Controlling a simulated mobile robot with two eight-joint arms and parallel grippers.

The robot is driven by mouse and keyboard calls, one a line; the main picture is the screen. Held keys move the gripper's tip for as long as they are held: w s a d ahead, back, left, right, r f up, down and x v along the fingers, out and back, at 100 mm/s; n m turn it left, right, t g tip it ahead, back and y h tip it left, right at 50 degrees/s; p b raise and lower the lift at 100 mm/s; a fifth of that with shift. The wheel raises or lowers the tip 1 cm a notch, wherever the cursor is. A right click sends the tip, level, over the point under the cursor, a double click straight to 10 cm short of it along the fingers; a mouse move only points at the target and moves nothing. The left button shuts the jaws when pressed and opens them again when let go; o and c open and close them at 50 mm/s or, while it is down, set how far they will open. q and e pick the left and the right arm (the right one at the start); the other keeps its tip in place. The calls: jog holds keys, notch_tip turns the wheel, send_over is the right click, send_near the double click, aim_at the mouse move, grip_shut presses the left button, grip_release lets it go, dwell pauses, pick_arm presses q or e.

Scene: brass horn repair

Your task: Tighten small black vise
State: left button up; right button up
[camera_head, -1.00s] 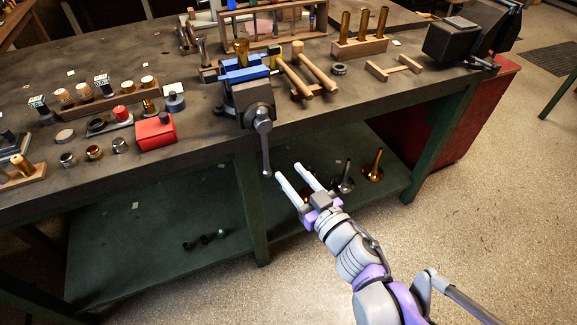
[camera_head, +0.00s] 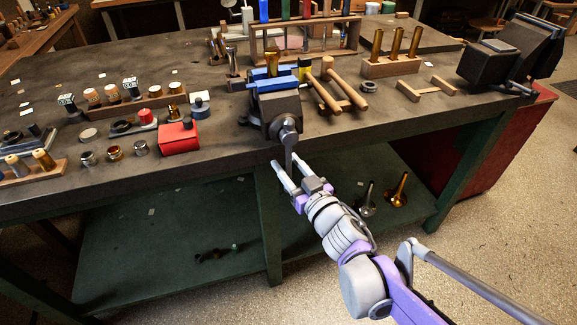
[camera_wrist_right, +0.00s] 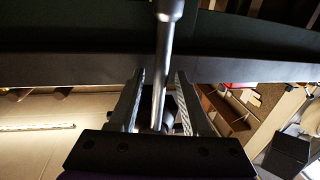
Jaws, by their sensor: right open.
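The small black vise (camera_head: 282,110) with blue jaw covers stands at the front edge of the workbench. A brass tube rises at its jaws. Its grey handle bar (camera_head: 289,150) hangs down from the screw head, in front of the bench edge. In the right wrist view the bar (camera_wrist_right: 162,60) runs between the two fingers. My right gripper (camera_head: 290,172) is open around the lower part of the bar, with a gap visible at the fingers. My left gripper is out of view.
On the workbench (camera_head: 225,142), a red box (camera_head: 178,138) stands left of the vise and wooden mallets (camera_head: 337,90) lean right of it. A black machine (camera_head: 505,62) stands at the far right. Brass and silver funnel-shaped pieces (camera_head: 398,190) stand on the lower shelf.

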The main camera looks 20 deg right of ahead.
grip_shut()
dwell(1.4)
